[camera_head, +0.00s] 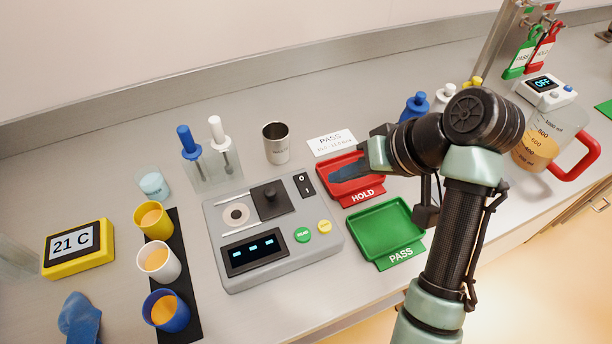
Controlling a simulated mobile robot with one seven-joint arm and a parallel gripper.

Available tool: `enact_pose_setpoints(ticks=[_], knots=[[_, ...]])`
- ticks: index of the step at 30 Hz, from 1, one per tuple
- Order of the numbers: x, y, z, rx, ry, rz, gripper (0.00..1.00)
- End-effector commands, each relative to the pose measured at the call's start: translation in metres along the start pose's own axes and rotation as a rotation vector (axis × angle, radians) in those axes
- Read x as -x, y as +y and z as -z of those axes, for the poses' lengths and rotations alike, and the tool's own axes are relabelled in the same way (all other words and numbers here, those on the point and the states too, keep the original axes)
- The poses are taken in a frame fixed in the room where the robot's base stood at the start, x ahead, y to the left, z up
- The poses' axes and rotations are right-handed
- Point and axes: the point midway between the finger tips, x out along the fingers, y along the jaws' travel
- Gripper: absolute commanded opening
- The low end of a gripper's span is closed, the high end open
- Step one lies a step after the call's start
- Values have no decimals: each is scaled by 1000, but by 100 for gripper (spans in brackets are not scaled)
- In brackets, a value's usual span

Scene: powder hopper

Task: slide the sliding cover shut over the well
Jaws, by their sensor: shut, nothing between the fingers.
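The sliding cover (284,208), a black square plate with a dark knob on top, sits on the grey instrument (213,214) between two pale rails. The well (228,220), a light ring with a dark centre, shows uncovered just left of the cover. My gripper (334,172) is above the red HOLD tray, to the right of the instrument, with its fingers pointing left. It is shut and empty, apart from the cover.
A power switch (303,185) stands right of the cover; green and yellow buttons sit in front. The green PASS tray (386,228) lies to the right. Three powder cups stand left.

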Motion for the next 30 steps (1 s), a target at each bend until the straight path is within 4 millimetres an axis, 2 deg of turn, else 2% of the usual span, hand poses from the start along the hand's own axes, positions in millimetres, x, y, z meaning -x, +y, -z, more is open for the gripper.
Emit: enact_pose_setpoints(ticks=[5, 15, 21, 30], knots=[[-26, -1, -1, 0, -5, 4, 0], [-98, -1, -1, -1, -3, 1, 0], [-109, -27, 0, 2, -1, -1, 0], [-115, -36, 0, 1, 2, -1, 0]])
